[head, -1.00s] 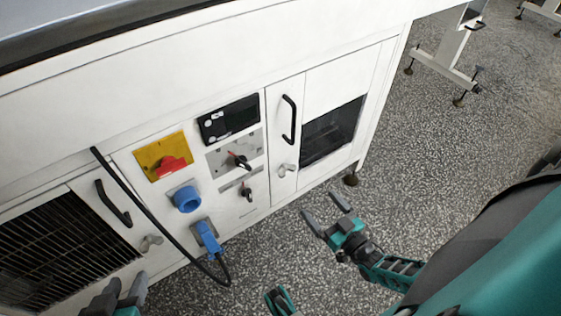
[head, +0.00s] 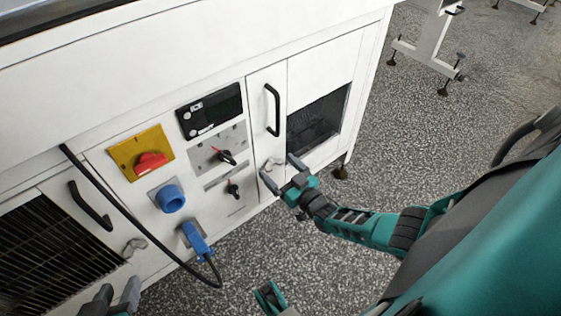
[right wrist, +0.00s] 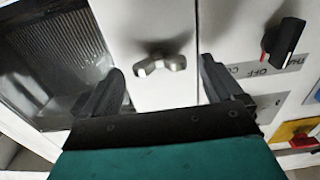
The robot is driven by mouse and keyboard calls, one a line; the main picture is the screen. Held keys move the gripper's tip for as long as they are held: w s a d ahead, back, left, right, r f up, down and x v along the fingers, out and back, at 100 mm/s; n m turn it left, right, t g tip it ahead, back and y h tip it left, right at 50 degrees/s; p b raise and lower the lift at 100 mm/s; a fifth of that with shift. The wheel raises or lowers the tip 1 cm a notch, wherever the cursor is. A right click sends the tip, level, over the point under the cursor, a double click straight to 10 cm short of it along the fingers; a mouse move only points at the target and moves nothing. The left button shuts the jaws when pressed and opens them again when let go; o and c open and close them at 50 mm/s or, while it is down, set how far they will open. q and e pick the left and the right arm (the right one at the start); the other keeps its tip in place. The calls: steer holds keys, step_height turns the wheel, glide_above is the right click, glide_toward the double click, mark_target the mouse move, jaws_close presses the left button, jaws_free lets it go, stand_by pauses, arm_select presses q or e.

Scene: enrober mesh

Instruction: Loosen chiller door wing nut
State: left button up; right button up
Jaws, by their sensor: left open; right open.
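A metal wing nut (head: 271,163) sits low on the narrow white chiller door (head: 266,95), below its black handle. My right gripper (head: 281,170) is open in front of it, with a fingertip on either side in the picture. In the right wrist view the wing nut (right wrist: 160,64) shows ahead, between the open fingers (right wrist: 168,85) and beyond their tips; nothing is held. A second wing nut (head: 134,247) is on the left door beside the dark grille. My left gripper (head: 112,300) is open at the bottom left edge, below that second wing nut, and partly cut off.
A mesh window (head: 318,122) lies right of the door. A red switch on a yellow plate (head: 141,158), a blue socket (head: 170,198), a blue plug (head: 196,238) with a hanging black cable and black knobs (head: 227,157) lie left.

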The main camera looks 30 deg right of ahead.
steer(key=c, duration=1)
steer(key=shift+c, duration=0.2)
steer(key=shift+n, duration=0.3)
steer(key=n, duration=0.2)
steer(key=shift+n, duration=0.4)
steer(key=n, duration=0.5)
steer(key=shift+a, duration=0.15)
steer(key=n, duration=0.5)
steer(key=shift+f+n, duration=0.15)
steer(key=shift+n, duration=2.15)
